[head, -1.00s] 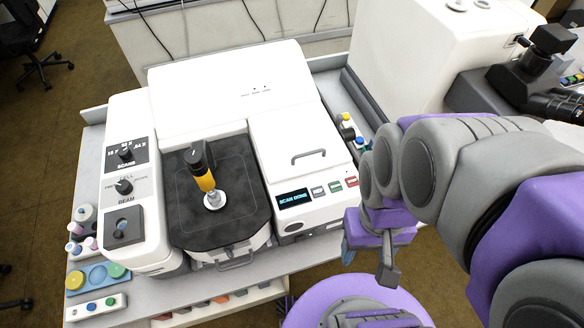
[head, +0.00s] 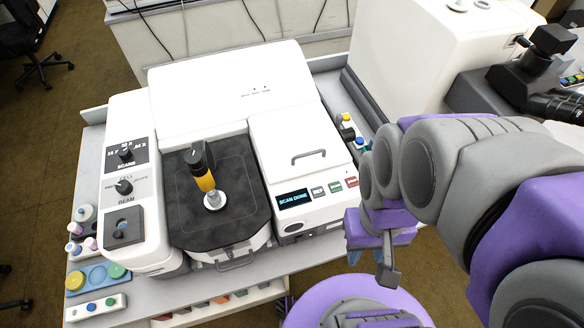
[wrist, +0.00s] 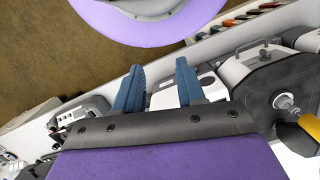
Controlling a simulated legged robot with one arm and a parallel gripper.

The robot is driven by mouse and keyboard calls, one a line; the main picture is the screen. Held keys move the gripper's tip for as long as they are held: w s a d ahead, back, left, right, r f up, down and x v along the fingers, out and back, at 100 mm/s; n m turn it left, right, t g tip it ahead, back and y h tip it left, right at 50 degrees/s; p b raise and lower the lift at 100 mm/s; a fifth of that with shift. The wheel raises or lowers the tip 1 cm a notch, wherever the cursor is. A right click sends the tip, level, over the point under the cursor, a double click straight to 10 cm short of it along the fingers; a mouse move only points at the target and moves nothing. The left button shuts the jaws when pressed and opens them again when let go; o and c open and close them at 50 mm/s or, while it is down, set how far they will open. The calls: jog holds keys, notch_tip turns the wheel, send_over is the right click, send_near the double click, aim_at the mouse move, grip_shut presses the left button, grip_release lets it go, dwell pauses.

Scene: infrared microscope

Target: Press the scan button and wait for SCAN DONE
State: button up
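The white scanner (head: 215,70) stands on the bench. Its small display (head: 293,198) reads SCAN DONE. To the right of the display is a row of three small buttons, grey (head: 318,191), green (head: 335,187) and red (head: 351,182); their labels are too small to read surely. My gripper (head: 372,262) is off the front right of the scanner, apart from the buttons. In the wrist view my gripper (wrist: 158,90) has its two blue fingers spread apart with nothing between them.
A yellow and black knobbed post (head: 206,182) stands on the dark sample stage (head: 238,225). Dials (head: 125,187) are on the left panel. Small vials and a blue tray (head: 77,283) sit at the bench's left end. A microscope (head: 530,75) is at the right.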

grip_shut()
dwell(1.3)
